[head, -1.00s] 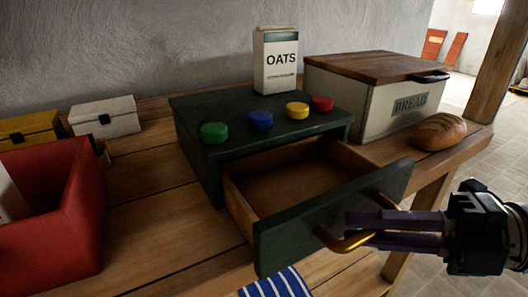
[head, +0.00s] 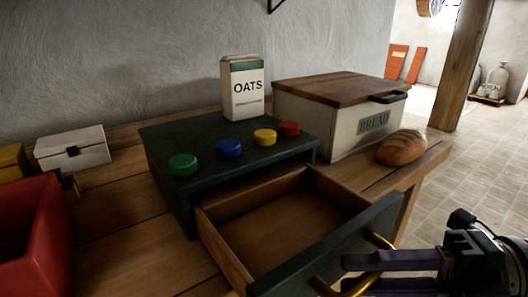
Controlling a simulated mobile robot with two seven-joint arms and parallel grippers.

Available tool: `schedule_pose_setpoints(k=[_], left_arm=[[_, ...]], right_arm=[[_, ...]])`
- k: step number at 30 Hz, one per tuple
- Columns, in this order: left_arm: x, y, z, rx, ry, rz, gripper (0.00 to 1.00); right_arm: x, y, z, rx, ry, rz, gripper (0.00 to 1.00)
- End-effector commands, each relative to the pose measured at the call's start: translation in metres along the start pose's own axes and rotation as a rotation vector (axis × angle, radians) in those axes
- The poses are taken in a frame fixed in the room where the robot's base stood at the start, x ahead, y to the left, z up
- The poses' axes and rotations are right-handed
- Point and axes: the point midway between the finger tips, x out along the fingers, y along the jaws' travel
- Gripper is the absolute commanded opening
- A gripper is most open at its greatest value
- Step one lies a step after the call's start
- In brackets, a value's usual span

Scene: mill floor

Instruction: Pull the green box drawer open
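The dark green box (head: 165,140) stands on the wooden bench, with green, blue, yellow and red round knobs on its top. Its drawer (head: 285,215) stands well out of the front, and its bare wooden inside looks empty. The drawer's brass handle (head: 326,287) is on the dark green front panel, partly hidden by my fingers and cut by the lower picture edge. My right gripper (head: 352,275) comes in from the right, its two fingers closed around the handle bar. My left gripper is not in view.
An oats carton (head: 242,88) stands behind the green box. A bread bin (head: 345,125) and a loaf (head: 402,148) are to the right. A red container (head: 35,235), a white box (head: 75,150) and a yellow box (head: 10,162) are at left. Tiled floor lies open at right.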

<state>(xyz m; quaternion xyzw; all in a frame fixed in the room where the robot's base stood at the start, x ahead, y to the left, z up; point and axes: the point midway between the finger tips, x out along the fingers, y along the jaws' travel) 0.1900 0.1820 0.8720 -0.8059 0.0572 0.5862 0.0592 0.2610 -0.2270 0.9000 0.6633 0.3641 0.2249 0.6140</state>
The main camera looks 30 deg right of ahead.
Motion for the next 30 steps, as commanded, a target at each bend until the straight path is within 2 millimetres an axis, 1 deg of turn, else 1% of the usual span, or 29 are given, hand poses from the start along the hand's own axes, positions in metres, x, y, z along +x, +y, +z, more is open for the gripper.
schedule_pose_setpoints(k=[2,5,8,15,18,23,30], left_arm=[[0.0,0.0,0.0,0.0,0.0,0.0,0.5],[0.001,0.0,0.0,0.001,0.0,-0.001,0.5],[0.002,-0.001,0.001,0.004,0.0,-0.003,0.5],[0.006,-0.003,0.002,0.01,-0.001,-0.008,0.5],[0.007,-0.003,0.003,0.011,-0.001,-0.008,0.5],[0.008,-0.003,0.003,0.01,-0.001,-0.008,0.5],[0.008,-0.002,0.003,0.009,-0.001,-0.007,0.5]], right_arm=[[-0.001,0.0,0.0,0.0,0.0,-0.001,0.3],[-0.009,-0.002,0.0,0.002,-0.001,-0.004,0.3],[-0.025,-0.002,0.0,0.003,-0.002,-0.007,0.3],[-0.074,-0.002,0.0,0.001,-0.002,-0.005,0.3],[-0.088,-0.002,0.0,0.002,-0.001,-0.003,0.3],[-0.099,0.0,0.0,0.0,0.0,-0.001,0.3],[-0.1,0.0,0.0,-0.001,0.0,0.0,0.3]])
